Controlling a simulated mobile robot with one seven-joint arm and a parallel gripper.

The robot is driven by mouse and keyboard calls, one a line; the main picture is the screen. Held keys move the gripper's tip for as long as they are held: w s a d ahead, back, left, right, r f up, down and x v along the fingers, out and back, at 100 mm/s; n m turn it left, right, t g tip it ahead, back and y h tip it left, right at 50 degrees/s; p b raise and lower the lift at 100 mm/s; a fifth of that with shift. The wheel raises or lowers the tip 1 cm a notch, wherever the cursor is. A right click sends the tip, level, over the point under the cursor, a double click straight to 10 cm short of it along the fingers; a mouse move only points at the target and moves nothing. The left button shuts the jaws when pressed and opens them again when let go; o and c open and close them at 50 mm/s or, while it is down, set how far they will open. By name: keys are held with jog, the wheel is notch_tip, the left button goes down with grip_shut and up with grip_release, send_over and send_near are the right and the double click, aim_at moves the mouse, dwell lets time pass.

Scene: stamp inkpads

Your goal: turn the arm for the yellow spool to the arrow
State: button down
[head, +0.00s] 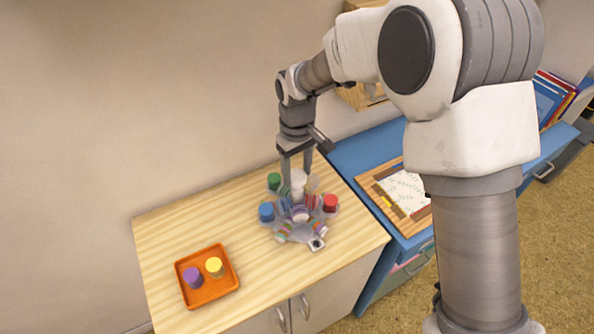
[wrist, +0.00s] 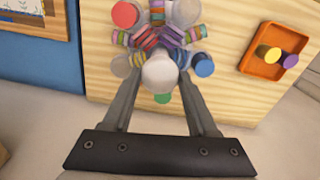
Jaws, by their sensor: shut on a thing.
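A turntable-like stand with clear arms (head: 305,232) sits on the wooden top, carrying striped pads. Red (head: 330,203), blue (head: 266,211) and green (head: 274,181) spools stand on its arms. The yellow spool (head: 214,266) stands upright in an orange tray, apart from the stand. A small white piece with a dark mark (head: 317,243) is at the stand's front; I cannot tell whether it is the arrow.
The orange tray (head: 207,297) also holds a purple spool (head: 193,277). A blue desk with a wood-framed board (head: 373,181) adjoins the wooden top (head: 160,232) on the right. A wall rises behind. The wooden top is clear between tray and stand.

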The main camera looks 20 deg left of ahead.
jog(key=shift+m+b, duration=0.45)
jog(key=shift+m, duration=5.75)
jog(key=shift+r+m+p, duration=0.1)
jog(key=shift+m+p, duration=0.4)
jog(key=shift+m, duration=2.6)
jog(key=shift+m+p, duration=0.75)
jog(key=shift+m, duration=2.45)
jog(key=shift+c, duration=0.9)
grip_release()
notch_tip(320, 180, up, 17)
jog(key=shift+r+p, duration=0.15)
jog(key=shift+p, duration=0.25)
